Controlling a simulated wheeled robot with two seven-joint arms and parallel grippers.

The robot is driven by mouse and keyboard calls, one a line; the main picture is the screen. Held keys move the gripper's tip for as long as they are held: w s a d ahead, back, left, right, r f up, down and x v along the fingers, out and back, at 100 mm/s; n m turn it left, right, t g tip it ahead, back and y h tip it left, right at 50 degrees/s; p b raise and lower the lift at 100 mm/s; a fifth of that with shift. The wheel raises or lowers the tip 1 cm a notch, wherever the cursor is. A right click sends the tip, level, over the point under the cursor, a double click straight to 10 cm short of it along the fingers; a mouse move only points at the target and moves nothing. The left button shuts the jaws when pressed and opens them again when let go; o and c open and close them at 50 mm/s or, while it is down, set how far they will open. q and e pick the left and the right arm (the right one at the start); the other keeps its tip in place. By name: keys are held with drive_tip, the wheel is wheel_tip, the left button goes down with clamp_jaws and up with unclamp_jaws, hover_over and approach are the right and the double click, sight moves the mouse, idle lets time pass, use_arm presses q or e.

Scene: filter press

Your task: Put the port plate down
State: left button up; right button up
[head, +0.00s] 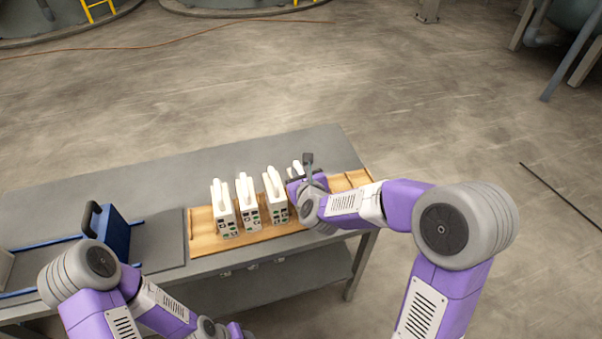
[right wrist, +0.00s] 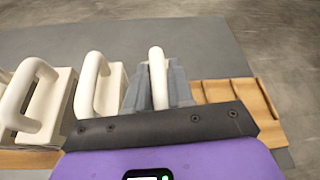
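Several white plates with loop handles stand in a row in a wooden rack (head: 205,238) on the grey table. The rightmost plate (head: 296,168) is mostly hidden behind my right gripper (head: 306,168) in the head view. In the right wrist view, the grey fingers of my right gripper (right wrist: 158,92) close on both sides of its white handle (right wrist: 156,64). The plate's lower edge is hidden, so I cannot tell whether it rests in the rack. My left arm shows at the lower left, but its fingers are out of view.
Neighbouring plates (head: 274,195) stand close on the left of the held one. Empty rack slots (right wrist: 228,92) lie to its right. A blue box with a black handle (head: 103,229) stands on the table's left part. The table's back strip (head: 255,155) is clear.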

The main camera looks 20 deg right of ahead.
drive_tip(key=o, duration=0.4)
drive_tip(key=shift+r, duration=0.1)
drive_tip(key=v, duration=1.2)
